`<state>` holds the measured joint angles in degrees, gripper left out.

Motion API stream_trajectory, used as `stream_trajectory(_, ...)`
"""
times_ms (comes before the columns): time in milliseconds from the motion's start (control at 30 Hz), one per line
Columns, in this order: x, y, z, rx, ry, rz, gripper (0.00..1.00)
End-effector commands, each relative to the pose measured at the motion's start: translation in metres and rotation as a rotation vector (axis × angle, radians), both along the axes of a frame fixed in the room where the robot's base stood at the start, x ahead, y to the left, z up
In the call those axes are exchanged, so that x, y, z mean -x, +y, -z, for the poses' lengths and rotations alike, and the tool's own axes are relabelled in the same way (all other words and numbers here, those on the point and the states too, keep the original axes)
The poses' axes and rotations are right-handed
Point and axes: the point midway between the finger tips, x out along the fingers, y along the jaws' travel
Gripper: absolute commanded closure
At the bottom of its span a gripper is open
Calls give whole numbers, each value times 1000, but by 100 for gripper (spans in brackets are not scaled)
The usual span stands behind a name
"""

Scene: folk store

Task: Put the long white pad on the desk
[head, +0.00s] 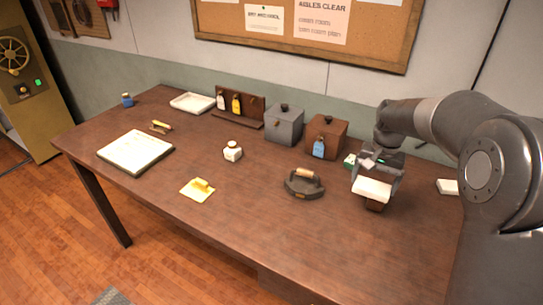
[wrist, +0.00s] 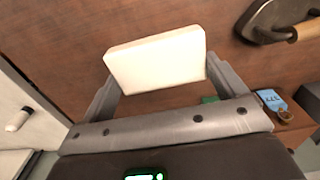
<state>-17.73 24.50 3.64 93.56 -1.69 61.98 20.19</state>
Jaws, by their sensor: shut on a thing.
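My gripper (head: 374,178) is over the right part of the brown wooden desk (head: 255,205). It is shut on a white, rounded block-like pad (head: 372,190). In the wrist view the pad (wrist: 157,60) lies across between the two fingers, with the desk top (wrist: 60,30) behind it. A small brown shape shows just below the pad in the head view; I cannot tell what it is. I cannot tell whether the pad touches the desk. Another white block (head: 447,187) is at the right, partly cut off by my arm.
A dark iron with a wooden handle (head: 304,183) stands left of my gripper. A brown box (head: 326,138) and grey box (head: 284,124) stand behind. The front middle is clear.

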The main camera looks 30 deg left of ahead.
Motion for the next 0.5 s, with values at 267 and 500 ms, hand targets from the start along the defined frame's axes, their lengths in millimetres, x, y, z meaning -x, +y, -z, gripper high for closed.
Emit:
stream_trajectory(267,56,119,0,0,0,-48,31)
stream_trajectory(500,108,190,0,0,0,-70,31)
